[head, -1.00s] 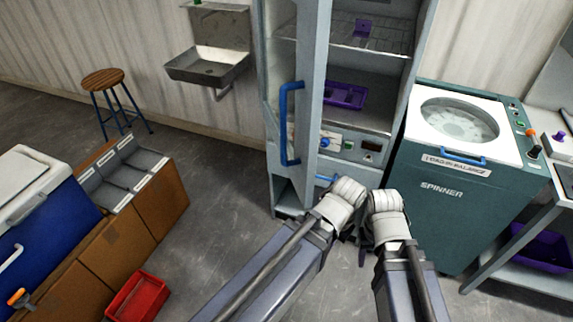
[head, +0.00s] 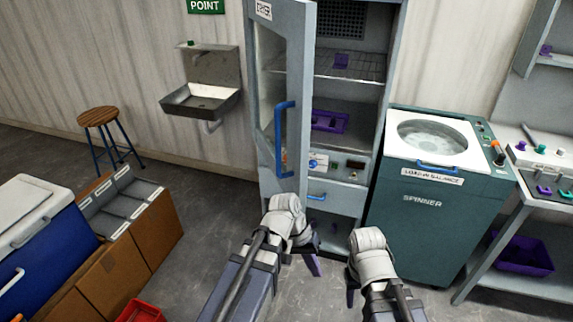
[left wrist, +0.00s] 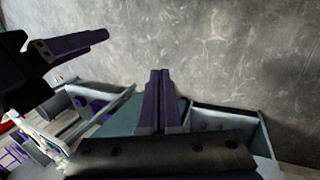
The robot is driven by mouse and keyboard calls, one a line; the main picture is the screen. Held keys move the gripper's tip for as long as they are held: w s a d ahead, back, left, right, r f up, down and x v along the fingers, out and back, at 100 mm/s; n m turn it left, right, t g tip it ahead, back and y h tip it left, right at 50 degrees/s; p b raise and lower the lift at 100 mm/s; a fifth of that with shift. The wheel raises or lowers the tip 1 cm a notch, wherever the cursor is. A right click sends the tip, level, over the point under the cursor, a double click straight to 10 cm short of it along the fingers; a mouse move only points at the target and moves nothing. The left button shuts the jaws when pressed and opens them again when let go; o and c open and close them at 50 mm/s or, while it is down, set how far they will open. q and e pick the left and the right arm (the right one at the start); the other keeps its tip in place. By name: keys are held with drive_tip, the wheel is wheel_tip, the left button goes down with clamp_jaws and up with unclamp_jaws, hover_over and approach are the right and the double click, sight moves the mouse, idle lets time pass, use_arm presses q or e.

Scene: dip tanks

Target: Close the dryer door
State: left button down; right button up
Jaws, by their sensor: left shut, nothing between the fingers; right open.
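The dryer (head: 350,95) is a tall grey cabinet against the back wall, with wire shelves inside. Its glazed door (head: 299,60) stands open on the left, with a long blue vertical handle (head: 283,140). My left gripper (head: 314,265) is low in front of the dryer, below the door handle and apart from it. In the left wrist view its purple fingers (left wrist: 160,95) are together with nothing between them. My right gripper (head: 350,292) is to its right, near the spinner's front; one purple finger shows. It is open and empty, and its other finger is hidden in the head view.
Purple racks (head: 330,121) lie inside the dryer. A green spinner (head: 425,215) stands close on its right. A metal sink (head: 200,99) hangs on the wall to the left, with a stool (head: 98,117) beyond. Bare floor (head: 215,195) lies left of the dryer.

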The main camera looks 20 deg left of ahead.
use_arm(q)
drive_tip(key=w+a+r+n+t+h, duration=0.2)
drive_tip(key=w+a+r+h, duration=0.2)
drive_tip(key=w, duration=0.1)
drive_tip(key=n+t+h, duration=0.6)
drive_tip(key=t, duration=0.3)
approach(298, 158)
drive_tip(key=x, duration=0.6)
drive_tip(key=shift+s+d, duration=0.1)
drive_tip(key=shift+d, duration=0.1)
drive_tip(key=shift+w+d, duration=0.2)
drive_tip(key=shift+d, duration=0.1)
drive_tip(key=shift+d, duration=0.1)
